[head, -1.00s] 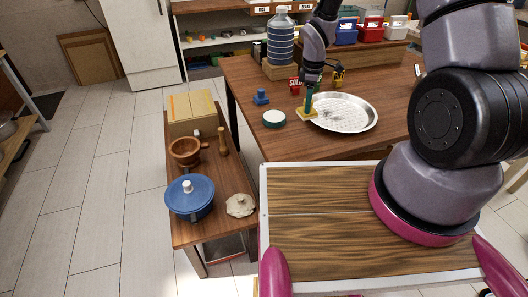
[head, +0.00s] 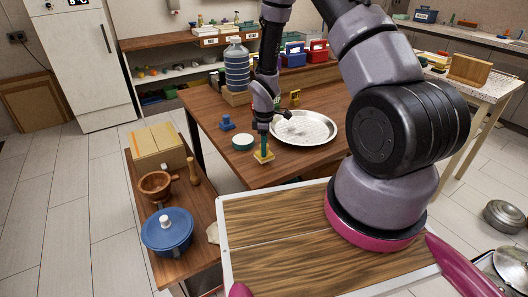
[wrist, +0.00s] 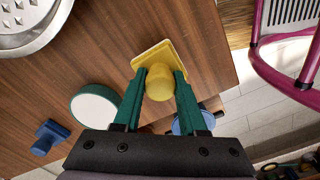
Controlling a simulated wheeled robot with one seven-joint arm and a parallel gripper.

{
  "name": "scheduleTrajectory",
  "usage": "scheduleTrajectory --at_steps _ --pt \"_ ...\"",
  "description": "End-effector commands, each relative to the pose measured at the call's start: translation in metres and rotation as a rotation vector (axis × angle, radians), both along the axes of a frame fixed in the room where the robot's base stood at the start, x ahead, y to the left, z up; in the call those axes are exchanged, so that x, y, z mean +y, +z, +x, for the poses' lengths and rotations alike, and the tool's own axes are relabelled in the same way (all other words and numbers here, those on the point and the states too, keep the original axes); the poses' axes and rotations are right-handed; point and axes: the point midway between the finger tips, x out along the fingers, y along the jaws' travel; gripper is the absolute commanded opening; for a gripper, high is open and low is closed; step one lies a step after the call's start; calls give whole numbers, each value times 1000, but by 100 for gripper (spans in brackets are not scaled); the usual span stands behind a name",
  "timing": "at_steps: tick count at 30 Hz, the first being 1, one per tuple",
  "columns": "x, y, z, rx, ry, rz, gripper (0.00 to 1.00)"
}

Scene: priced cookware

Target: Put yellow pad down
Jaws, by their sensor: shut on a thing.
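The yellow pad (head: 264,157) is a square plate with a round yellow knob, near the front edge of the brown table (head: 212,118). In the wrist view, my gripper (wrist: 160,76) has its two green fingers on either side of the knob and is shut on it; the yellow plate (wrist: 155,53) shows beyond the fingertips. In the head view my gripper (head: 263,145) points down with the pad at its tips. The pad looks level and close to the tabletop; I cannot tell whether it touches.
A green-rimmed white disc (head: 243,142) and a blue stamp-like piece (head: 226,123) lie left of the pad. A round metal tray (head: 303,128) lies behind it to the right. A lower bench (head: 203,213) with a blue pot (head: 167,232) stands left. Bare tabletop surrounds the pad.

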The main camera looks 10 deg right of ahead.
Motion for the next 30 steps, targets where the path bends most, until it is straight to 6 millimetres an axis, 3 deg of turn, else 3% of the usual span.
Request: scheduleTrajectory --at_steps 4,14,15,17,26,30 --pt "0 -18 -1 1 1 -1 0" --pt "0 -21 0 1 0 -1 0" --pt "0 -21 0 0 0 -1 49" --pt "0 -21 0 0 0 -1 71" --pt "0 -18 0 0 0 0 71" --pt "0 -2 1 -3 -1 1 71"
